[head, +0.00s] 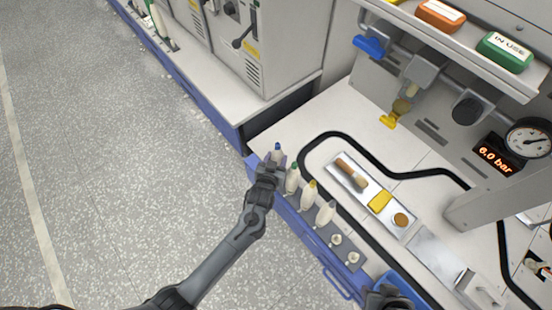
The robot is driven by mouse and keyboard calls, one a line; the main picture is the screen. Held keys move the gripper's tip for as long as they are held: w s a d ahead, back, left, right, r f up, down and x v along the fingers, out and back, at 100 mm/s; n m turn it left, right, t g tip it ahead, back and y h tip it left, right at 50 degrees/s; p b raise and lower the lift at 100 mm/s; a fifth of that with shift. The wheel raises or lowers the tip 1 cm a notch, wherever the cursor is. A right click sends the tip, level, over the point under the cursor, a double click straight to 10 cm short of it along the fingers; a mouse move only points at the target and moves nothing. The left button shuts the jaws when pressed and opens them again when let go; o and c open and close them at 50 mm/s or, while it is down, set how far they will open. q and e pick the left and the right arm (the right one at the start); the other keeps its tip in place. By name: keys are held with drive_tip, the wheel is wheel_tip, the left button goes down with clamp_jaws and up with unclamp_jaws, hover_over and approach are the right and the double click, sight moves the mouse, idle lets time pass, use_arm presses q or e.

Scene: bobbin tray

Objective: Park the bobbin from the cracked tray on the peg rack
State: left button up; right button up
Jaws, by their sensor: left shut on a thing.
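My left gripper (270,166) is shut on a bobbin with a blue tip (277,148), at the far left end of a grey strip with pegs (322,240). The gripper hides most of this bobbin, so I cannot tell whether it touches the strip. Along the strip stand cream bobbins with a green tip (292,178), a yellow tip (309,194) and a grey tip (326,213). Two bare pegs (336,240) follow at the right end. My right gripper (385,297) is partly cut off at the bottom edge; its jaws are unclear. I cannot make out a cracked tray.
A metal tray (372,192) holds a brush, a yellow block and a round brown piece. A black cable (380,168) curves behind it. A blue bin (402,287) is at the bottom. A grey post (490,205) stands at right. Grey floor (110,200) is clear at left.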

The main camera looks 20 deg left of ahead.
use_arm(q)
drive_tip(key=shift+p, duration=0.4)
idle(0.7)
drive_tip(key=shift+f+b, duration=0.4)
drive_tip(key=shift+f, duration=0.2)
idle(0.5)
drive_tip(key=o, duration=0.8)
drive_tip(key=shift+o, duration=0.2)
drive_tip(key=p+v, duration=1)
drive_tip(key=v, duration=0.1)
drive_tip(key=shift+p, duration=0.4)
